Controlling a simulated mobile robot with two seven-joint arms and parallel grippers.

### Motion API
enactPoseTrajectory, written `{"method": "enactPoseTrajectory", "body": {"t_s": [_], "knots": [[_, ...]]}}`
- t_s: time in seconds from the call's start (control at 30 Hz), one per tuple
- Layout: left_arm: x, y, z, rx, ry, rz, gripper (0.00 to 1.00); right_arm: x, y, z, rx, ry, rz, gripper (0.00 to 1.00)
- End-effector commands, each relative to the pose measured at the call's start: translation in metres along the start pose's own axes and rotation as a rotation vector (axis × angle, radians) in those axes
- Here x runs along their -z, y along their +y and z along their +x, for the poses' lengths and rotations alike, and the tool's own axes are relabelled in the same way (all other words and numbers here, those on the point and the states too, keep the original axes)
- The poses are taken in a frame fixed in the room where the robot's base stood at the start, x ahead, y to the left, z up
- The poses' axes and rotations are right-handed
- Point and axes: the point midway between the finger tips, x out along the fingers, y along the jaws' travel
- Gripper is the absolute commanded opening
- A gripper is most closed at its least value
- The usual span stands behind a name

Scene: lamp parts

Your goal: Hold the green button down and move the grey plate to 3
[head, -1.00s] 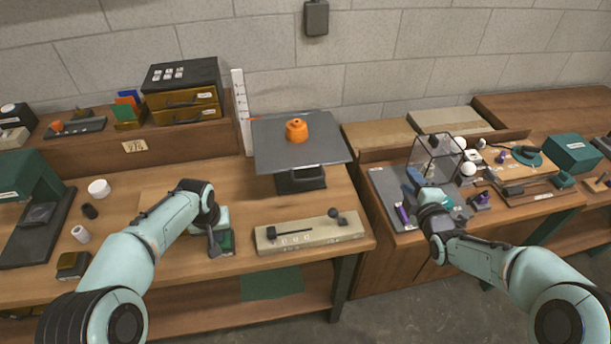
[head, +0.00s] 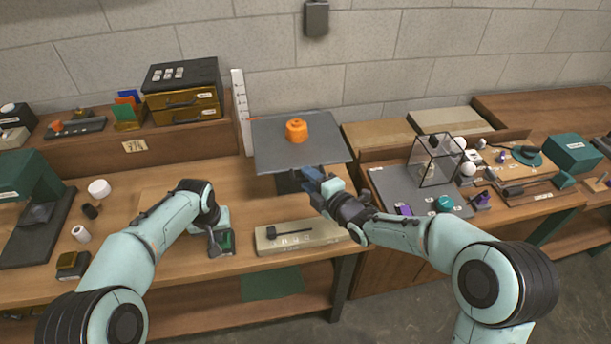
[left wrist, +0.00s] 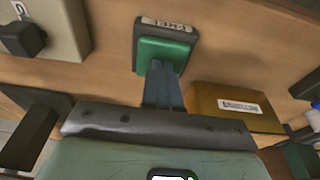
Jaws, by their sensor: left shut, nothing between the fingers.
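The grey plate (head: 270,150) sits level on a dark support over the bench, with an orange part (head: 296,130) on top. A white upright scale (head: 240,100) stands behind its left edge; its numbers are too small to read. The green button (left wrist: 160,52) tops a dark labelled box. My left gripper (head: 217,246) is shut and empty, its fingertips (left wrist: 163,72) against the button in the left wrist view; how far it is pressed I cannot tell. My right gripper (head: 315,180) is by the plate's front edge, near the support; its finger opening is unclear.
A pale panel (head: 275,243) with a black lever lies in front of the plate, partly behind my right arm. A brass-coloured box (left wrist: 235,107) is beside the button. A clear case (head: 435,160) stands on the right bench.

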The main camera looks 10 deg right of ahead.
Motion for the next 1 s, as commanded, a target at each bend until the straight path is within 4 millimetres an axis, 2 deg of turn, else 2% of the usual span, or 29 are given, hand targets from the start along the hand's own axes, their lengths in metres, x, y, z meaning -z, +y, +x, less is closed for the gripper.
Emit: {"method": "enactPoseTrajectory", "body": {"t_s": [0.03,0.2,0.53,0.63,0.67,0.87,1.0], "knots": [[-0.005,0.0,0.006,0.004,-0.018,0.001,0.0,0.0,-0.001,0.008,0.0,0.001,0.0,0.38],[-0.005,0.0,0.006,0.004,-0.018,0.001,0.0,0.0,0.0,0.022,0.0,0.0,0.0,0.38],[-0.005,0.0,0.006,0.004,-0.018,0.001,0.0,0.0,0.0,0.025,0.0,-0.001,0.0,0.38],[-0.005,0.0,0.006,0.004,-0.018,0.001,0.0,0.0,0.0,0.025,0.0,-0.001,0.001,0.05],[-0.005,0.0,0.006,0.004,-0.018,0.001,0.0,0.0,-0.001,0.025,0.001,-0.001,0.001,0.0],[-0.005,0.0,0.006,0.004,-0.018,0.001,0.0,0.0,0.004,0.023,0.002,-0.001,0.001,0.0],[-0.005,-0.001,0.006,0.004,-0.017,0.001,0.0,0.002,0.031,0.018,-0.003,-0.001,-0.001,0.0]]}}
